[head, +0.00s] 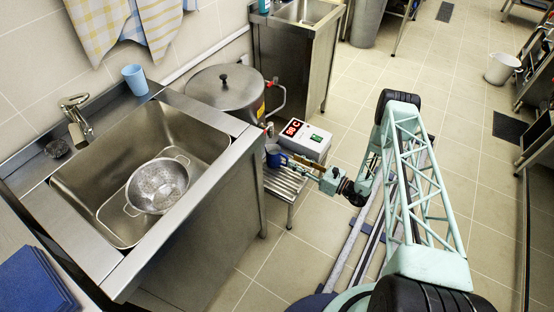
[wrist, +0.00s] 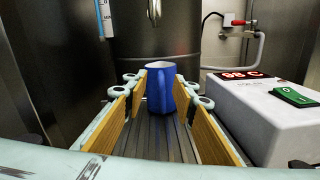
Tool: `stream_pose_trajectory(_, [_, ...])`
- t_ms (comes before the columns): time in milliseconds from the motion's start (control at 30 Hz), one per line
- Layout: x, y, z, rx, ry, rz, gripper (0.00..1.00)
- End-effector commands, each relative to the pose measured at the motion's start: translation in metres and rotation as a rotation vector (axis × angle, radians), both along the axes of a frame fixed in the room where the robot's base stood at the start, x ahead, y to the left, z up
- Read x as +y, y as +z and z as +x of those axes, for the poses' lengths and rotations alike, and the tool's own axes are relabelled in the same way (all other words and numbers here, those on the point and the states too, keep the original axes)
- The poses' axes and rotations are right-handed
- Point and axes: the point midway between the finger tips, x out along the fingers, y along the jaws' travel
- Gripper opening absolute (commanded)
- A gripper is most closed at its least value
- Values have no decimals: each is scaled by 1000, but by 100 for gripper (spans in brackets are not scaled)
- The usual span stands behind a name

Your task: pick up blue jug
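The blue jug (wrist: 160,84) stands upright on a slatted metal stand (wrist: 150,141), straight ahead of my gripper in the wrist view. Its handle faces me. My gripper (wrist: 152,98) is open, with its wooden-faced fingers to the left and right of the jug's near side; I cannot tell whether they touch it. In the head view the jug (head: 273,154) shows small at the tip of my gripper (head: 287,160), beside the sink unit. The gripper partly covers the jug there.
A control box (wrist: 263,115) with a red display and green switch stands close on the right. A large lidded pot (head: 226,88) is behind the jug. The sink (head: 140,170) holds a colander (head: 157,186). A light blue cup (head: 135,79) stands on the sink's back rim.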

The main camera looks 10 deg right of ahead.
Motion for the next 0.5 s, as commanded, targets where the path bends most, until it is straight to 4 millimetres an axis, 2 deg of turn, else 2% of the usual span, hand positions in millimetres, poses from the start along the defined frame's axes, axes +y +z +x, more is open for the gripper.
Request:
stream_pose_trajectory(267, [5, -1, 5, 0, 2, 0, 25])
stream_pose_trajectory(500, [19, -4, 21, 0, 2, 0, 25])
